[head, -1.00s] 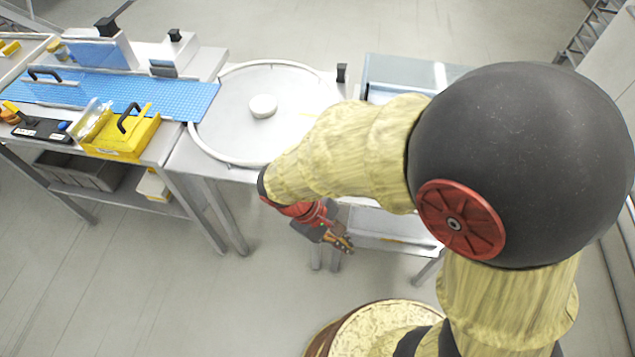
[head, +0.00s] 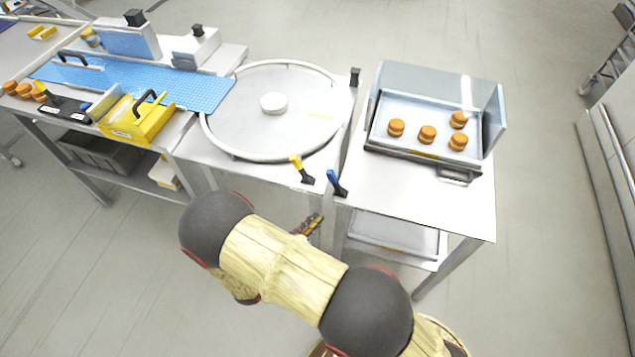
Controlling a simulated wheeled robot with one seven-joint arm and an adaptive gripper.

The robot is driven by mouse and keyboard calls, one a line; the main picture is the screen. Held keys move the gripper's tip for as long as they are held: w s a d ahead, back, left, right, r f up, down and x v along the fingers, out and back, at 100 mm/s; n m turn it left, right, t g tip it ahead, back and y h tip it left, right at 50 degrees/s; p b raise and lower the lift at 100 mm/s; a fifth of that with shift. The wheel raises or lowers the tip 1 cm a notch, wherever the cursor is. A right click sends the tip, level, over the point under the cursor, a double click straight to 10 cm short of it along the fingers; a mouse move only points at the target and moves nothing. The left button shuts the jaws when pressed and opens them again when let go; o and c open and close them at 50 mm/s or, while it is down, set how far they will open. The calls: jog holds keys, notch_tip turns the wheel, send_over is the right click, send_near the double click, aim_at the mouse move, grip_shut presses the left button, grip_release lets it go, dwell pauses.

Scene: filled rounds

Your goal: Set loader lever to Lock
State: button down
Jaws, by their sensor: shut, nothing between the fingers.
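A yellow-handled lever (head: 297,164) stands on a black base at the front right corner of the turntable stand. A blue-handled lever (head: 334,180) stands beside it, at the front left corner of the right table. A black lever (head: 47,95) rises from a dark panel (head: 66,110) with white labels on the left bench. I cannot read any label, nor tell which lever is the loader's. My gripper (head: 313,219) is shut and empty, below and in front of the yellow and blue levers, apart from both. My arm partly hides it.
A round turntable (head: 235,146) carries a white disc (head: 273,103). A clear-walled tray (head: 387,148) with several orange-brown rounds stands on the right table (head: 470,215). A yellow box (head: 138,122) with a black handle stands by the blue belt (head: 205,92). Floor in front is clear.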

aim_at(315, 186)
jog(key=w+a+r+m+t+y, duration=0.1)
jog(key=w+a+r+m+t, duration=0.1)
jog(key=w+a+r+t, duration=0.1)
jog(key=shift+a+r+y, duration=0.3)
jog(key=shift+a+r, duration=0.25)
jog(key=shift+a, duration=0.1)
jog(key=shift+w, duration=0.1)
jog(key=b+x, duration=0.1)
jog(key=x, duration=0.9)
jog(key=shift+r, duration=0.15)
jog(key=shift+s+d+r+m, duration=0.15)
jog(key=shift+s+d+m, duration=0.05)
jog(key=shift+m, duration=0.2)
